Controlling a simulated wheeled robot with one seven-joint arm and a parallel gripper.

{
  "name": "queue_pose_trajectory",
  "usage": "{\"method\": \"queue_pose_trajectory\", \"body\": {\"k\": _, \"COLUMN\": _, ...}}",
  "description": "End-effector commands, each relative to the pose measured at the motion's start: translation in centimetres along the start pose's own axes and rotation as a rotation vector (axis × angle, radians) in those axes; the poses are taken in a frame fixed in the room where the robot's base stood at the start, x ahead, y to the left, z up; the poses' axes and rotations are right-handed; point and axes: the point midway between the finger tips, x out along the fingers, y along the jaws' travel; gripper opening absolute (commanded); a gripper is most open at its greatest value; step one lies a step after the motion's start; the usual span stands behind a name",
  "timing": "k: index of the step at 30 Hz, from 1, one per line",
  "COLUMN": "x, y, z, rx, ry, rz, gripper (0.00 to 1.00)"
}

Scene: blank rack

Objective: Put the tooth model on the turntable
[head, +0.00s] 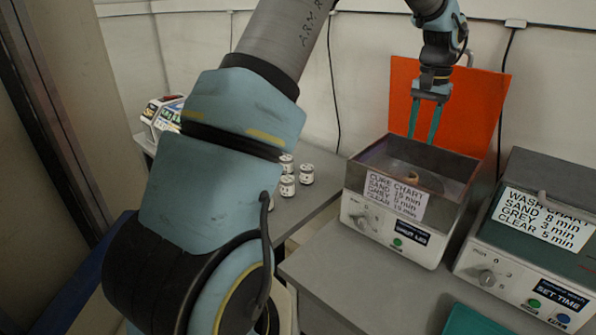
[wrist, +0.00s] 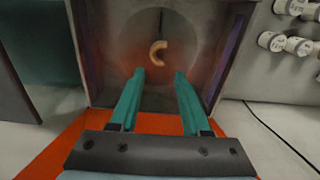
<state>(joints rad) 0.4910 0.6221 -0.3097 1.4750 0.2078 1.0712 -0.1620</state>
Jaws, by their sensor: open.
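The tooth model (wrist: 157,53) is a small tan, C-shaped arch. It lies on the round grey turntable (wrist: 182,78) inside the cure box (head: 388,224), whose orange lid (head: 462,110) stands open. In the head view the tooth model (head: 412,176) shows as a small tan spot inside the box. My gripper (head: 424,138) is above the box opening with its teal fingers pointing down. In the wrist view the gripper (wrist: 157,72) has its fingers apart with nothing between them, and the tooth model is beyond the fingertips.
A second machine with a wash chart (head: 540,218) stands to the right of the cure box, its lid down. Several small white jars (head: 288,185) stand on the counter to the left. A teal item (head: 478,322) is at the front edge. The counter (head: 350,290) before the cure box is clear.

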Motion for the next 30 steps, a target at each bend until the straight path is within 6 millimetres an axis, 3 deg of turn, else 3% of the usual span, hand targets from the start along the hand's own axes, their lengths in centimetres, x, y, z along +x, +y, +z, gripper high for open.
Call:
{"method": "queue_pose_trajectory", "body": {"k": 4, "x": 0.2, "y": -4.6, "z": 4.0, "rx": -0.069, "ry": 0.014, "rz": -0.012, "gripper": 0.47}}
{"method": "queue_pose_trajectory", "body": {"k": 8, "x": 0.9, "y": -9.1, "z": 9.2, "rx": -0.157, "ry": 0.033, "rz": -0.021, "gripper": 0.47}}
{"method": "queue_pose_trajectory", "body": {"k": 15, "x": 2.3, "y": -15.1, "z": 20.6, "rx": -0.348, "ry": 0.074, "rz": -0.03, "gripper": 0.47}}
{"method": "queue_pose_trajectory", "body": {"k": 18, "x": 3.0, "y": -16.4, "z": 25.4, "rx": -0.43, "ry": 0.094, "rz": -0.032, "gripper": 0.47}}
{"method": "queue_pose_trajectory", "body": {"k": 22, "x": 3.9, "y": -17.0, "z": 30.3, "rx": -0.516, "ry": 0.114, "rz": -0.035, "gripper": 0.47}}
{"method": "queue_pose_trajectory", "body": {"k": 25, "x": 4.3, "y": -16.9, "z": 32.6, "rx": -0.559, "ry": 0.125, "rz": -0.035, "gripper": 0.47}}
{"method": "queue_pose_trajectory", "body": {"k": 30, "x": 4.6, "y": -16.9, "z": 34.1, "rx": -0.585, "ry": 0.131, "rz": -0.036, "gripper": 0.47}}
